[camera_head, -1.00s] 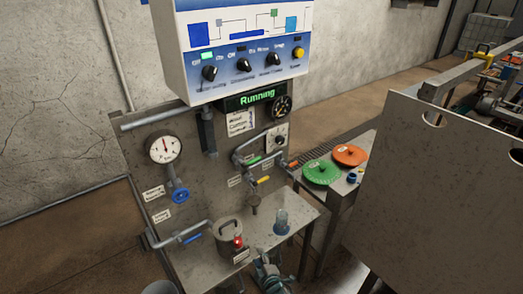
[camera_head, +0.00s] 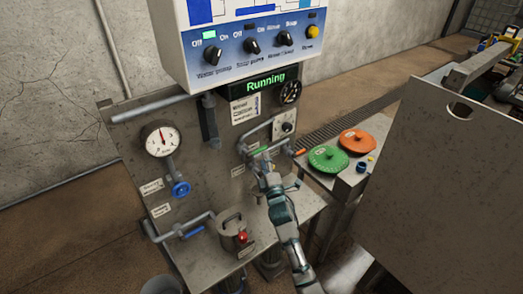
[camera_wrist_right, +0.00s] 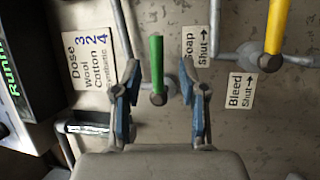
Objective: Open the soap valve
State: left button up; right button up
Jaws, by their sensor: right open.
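The soap valve's green lever (camera_wrist_right: 156,62) is in the middle of the right wrist view, beside a label (camera_wrist_right: 196,46) reading "Soap Shut" with an arrow. The lever also shows in the head view (camera_head: 260,150), on the steel panel. My right gripper (camera_wrist_right: 160,72) is open, with one blue-padded finger on each side of the lever. Gaps show between the pads and the lever. In the head view my right gripper (camera_head: 263,167) is at the panel just below the lever. My left gripper is not in view.
A yellow bleed valve lever (camera_wrist_right: 277,25) is close on the right in the wrist view. A dose label (camera_wrist_right: 90,65) is on the left. The control box (camera_head: 250,50) hangs above, its display reading "Running". A lidded pot (camera_head: 232,230) stands on the ledge below.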

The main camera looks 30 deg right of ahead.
aim_at(262, 150)
jog(key=x, duration=0.5)
jog(key=shift+w+a+r, duration=0.1)
jog(key=shift+w+a, duration=0.1)
jog(key=shift+d, duration=0.15)
grip_shut()
